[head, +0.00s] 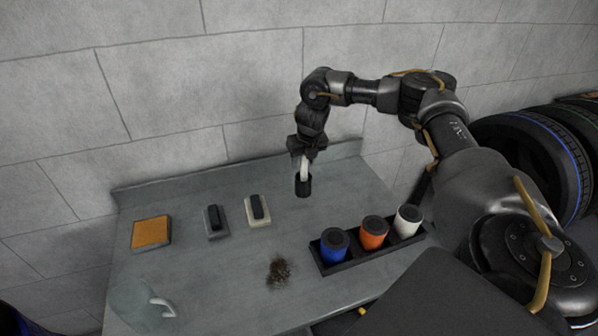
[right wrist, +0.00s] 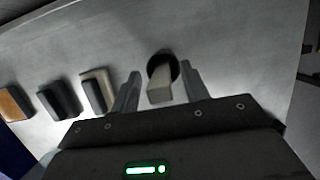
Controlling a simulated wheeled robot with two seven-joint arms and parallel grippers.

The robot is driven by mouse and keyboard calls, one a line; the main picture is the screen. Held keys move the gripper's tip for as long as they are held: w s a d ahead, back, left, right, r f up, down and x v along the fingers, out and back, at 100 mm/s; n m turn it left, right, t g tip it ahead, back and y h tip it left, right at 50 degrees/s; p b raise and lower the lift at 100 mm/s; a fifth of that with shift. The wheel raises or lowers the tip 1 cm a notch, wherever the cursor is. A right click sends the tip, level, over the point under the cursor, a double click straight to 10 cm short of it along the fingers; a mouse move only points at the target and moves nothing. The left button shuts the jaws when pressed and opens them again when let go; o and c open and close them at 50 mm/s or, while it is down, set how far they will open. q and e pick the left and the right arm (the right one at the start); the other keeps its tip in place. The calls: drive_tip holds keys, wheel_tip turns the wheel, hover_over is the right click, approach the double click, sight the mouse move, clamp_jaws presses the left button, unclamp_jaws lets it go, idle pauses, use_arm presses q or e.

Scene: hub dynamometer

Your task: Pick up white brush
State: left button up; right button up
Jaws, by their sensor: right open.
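The white brush (head: 304,169) stands upright with its lower end in a small black cup (head: 303,187) on the grey bench; that lower end is hidden. My right gripper (head: 305,155) is directly above it, pointing down, with the top of the brush at the fingers. In the right wrist view, the pale square end of the brush (right wrist: 160,88) lies between the two spread fingers of the right gripper (right wrist: 162,88), with gaps on both sides. The fingers are open and hold nothing. My left gripper is not in view.
A cream block with black grip (head: 258,210), a grey block with black grip (head: 216,222) and an orange pad (head: 151,233) lie left of the cup. A black tray (head: 326,266) holds blue, orange and white canisters. Dark debris (head: 279,271) and a clear jug (head: 138,306) are nearer.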

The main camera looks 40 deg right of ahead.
drive_tip(key=shift+w+f, duration=0.2)
drive_tip(key=shift+f, duration=0.35)
drive_tip(key=shift+a, duration=0.1)
drive_tip(key=shift+s+d, duration=0.15)
drive_tip(key=shift+d, duration=0.05)
clamp_jaws()
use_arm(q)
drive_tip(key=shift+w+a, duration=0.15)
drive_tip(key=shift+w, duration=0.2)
